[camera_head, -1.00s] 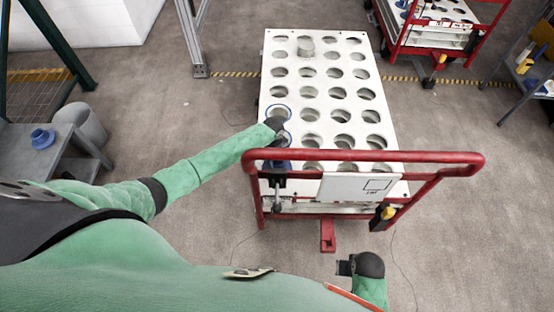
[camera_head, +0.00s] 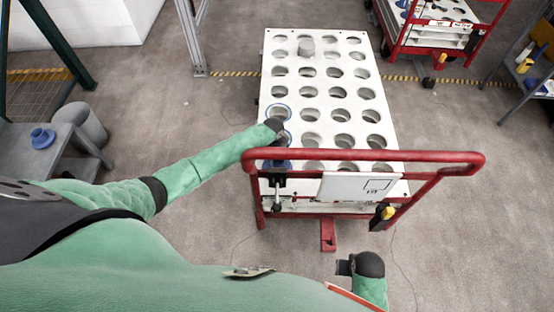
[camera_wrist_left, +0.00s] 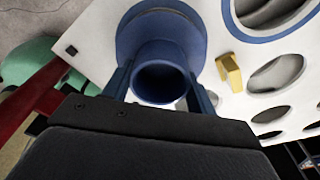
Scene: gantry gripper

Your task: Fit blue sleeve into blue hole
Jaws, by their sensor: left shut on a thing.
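My left gripper (camera_head: 276,171) is at the near left part of the white board, partly behind the red rail. It is shut on a blue sleeve (camera_head: 279,164). In the left wrist view the sleeve (camera_wrist_left: 160,60) stands between the two fingers, its wide flange on the far side, close to the board. I cannot tell whether the flange touches the board. A blue-ringed hole (camera_head: 279,111) is in the board's left column. A blue-ringed hole also shows at the upper right in the left wrist view (camera_wrist_left: 229,22). My right gripper (camera_head: 344,266) hangs low at right; its jaws are unclear.
The white board (camera_head: 292,34) has many plain holes and a grey cylinder (camera_head: 306,46) near its far end. A red cart rail (camera_head: 400,156) crosses the near side. Another blue part (camera_head: 42,138) lies on a grey table (camera_head: 22,160) at left.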

